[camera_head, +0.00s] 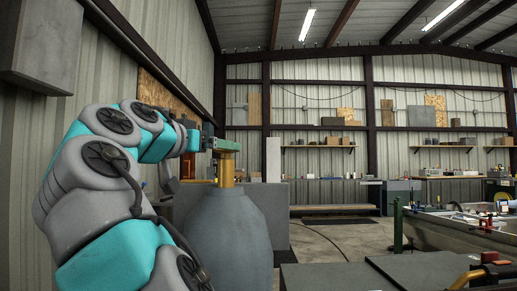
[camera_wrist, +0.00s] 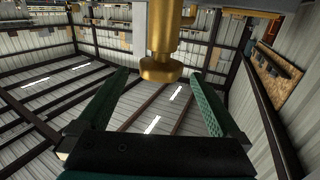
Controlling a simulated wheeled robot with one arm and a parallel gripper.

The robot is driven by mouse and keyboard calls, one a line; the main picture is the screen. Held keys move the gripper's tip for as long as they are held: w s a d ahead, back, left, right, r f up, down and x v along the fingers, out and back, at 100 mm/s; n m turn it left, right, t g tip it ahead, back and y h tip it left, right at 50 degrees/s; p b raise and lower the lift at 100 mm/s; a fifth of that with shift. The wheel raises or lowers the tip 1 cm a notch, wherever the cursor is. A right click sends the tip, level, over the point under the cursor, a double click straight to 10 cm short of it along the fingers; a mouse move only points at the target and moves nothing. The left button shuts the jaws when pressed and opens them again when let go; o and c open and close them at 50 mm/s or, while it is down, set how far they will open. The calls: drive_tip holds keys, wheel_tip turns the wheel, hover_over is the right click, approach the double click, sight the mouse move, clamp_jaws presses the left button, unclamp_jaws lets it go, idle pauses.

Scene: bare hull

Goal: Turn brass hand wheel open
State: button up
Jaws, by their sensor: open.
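A brass fitting (camera_head: 226,170) stands upright on top of a large grey-blue rounded vessel (camera_head: 228,240) in the head view. In the wrist view the brass part (camera_wrist: 160,45) is a stem with a wider rounded end, at the top centre. I cannot make out a spoked wheel rim. My gripper (camera_head: 226,144) is at the top of the brass fitting in the head view, with its green fingers pointing right. In the wrist view my gripper (camera_wrist: 160,76) has its two green fingers wide apart, with the brass end between their tips in the picture. Contact cannot be told.
A grey box (camera_head: 40,45) hangs on the left wall. A grey block (camera_head: 270,205) stands behind the vessel. Dark flat tops (camera_head: 410,272) lie in front at right, beside a large metal basin (camera_head: 450,235). Open floor (camera_head: 335,240) shows between.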

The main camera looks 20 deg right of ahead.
drive_tip(key=p+x, duration=0.1)
drive_tip(key=x, duration=0.7)
drive_tip(key=shift+f, duration=0.1)
drive_tip(key=shift+a, duration=0.1)
drive_tip(key=shift+c, duration=0.2)
drive_tip(key=c, duration=1.1)
